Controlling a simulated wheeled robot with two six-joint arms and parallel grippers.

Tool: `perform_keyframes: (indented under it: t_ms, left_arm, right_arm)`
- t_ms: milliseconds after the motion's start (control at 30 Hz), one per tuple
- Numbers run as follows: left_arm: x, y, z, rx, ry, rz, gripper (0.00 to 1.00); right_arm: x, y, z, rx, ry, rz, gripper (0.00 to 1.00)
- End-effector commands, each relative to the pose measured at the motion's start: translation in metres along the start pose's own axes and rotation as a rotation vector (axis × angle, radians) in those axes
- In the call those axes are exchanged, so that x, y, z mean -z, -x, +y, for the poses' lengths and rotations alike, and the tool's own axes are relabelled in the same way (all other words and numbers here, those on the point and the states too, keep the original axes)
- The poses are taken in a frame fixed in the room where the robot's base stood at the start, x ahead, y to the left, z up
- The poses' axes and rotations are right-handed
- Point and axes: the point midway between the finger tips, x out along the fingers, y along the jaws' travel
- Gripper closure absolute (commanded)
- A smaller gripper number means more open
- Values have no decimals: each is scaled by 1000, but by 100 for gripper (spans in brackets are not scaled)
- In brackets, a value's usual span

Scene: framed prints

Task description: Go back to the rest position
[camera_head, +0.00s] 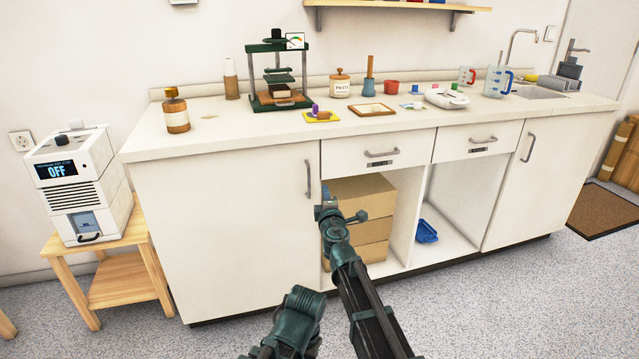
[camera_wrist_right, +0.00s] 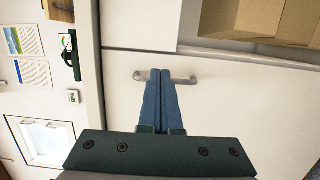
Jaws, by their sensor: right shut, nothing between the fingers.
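My right gripper (camera_head: 325,193) is in front of the white cabinet, near the vertical handle (camera_head: 309,178) of the left door. The right wrist view shows its two blue fingers (camera_wrist_right: 160,76) pressed together with nothing between them. Their tips overlap the grey door handle (camera_wrist_right: 183,80) in that view; I cannot tell whether they touch it. The left door (camera_head: 225,225) is closed. My left gripper cannot be seen. A teal arm link of mine is at the bottom of the head view.
An open compartment with stacked cardboard boxes (camera_head: 358,220) lies behind my right arm. A blue tray (camera_head: 427,231) sits in the bay beside it. The worktop (camera_head: 230,115) holds a green press (camera_head: 278,75) and several small items. A wooden stool (camera_head: 118,276) bears a white device (camera_head: 78,185).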

Motion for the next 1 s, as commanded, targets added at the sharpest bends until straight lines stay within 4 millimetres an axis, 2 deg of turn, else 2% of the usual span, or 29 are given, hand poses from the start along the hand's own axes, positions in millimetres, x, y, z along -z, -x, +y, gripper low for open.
perform_keyframes:
  t_ms: [33, 133, 400, 467, 567, 667, 700, 767, 800, 900, 1000]
  left_arm:
    - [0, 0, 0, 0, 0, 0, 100]
    - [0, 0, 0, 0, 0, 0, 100]
    - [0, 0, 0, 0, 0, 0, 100]
    - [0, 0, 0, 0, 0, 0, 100]
    - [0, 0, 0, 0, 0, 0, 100]
    - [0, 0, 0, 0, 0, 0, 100]
    - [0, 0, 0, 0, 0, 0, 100]
    - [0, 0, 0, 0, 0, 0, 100]
    - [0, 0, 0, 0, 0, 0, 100]
    - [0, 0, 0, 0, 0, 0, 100]
    - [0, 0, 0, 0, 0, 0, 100]
  right_arm:
    - [-3, 17, 0, 0, 0, 0, 100]
    - [-6, 31, 0, 0, 0, 0, 100]
    - [-12, 41, -1, 2, -14, -14, 100]
    - [-26, 44, -2, 8, -52, -56, 100]
    - [-69, 60, -12, 36, -185, -196, 100]
    - [-126, 90, -38, 103, -380, -404, 100]
    - [-146, 105, -53, 142, -464, -492, 100]
    - [-171, 132, -79, 211, -587, -621, 100]
    - [-183, 151, -97, 265, -668, -702, 100]
    - [-197, 200, -140, 415, -850, -880, 100]
    - [-194, 240, -171, 557, -986, -1003, 100]
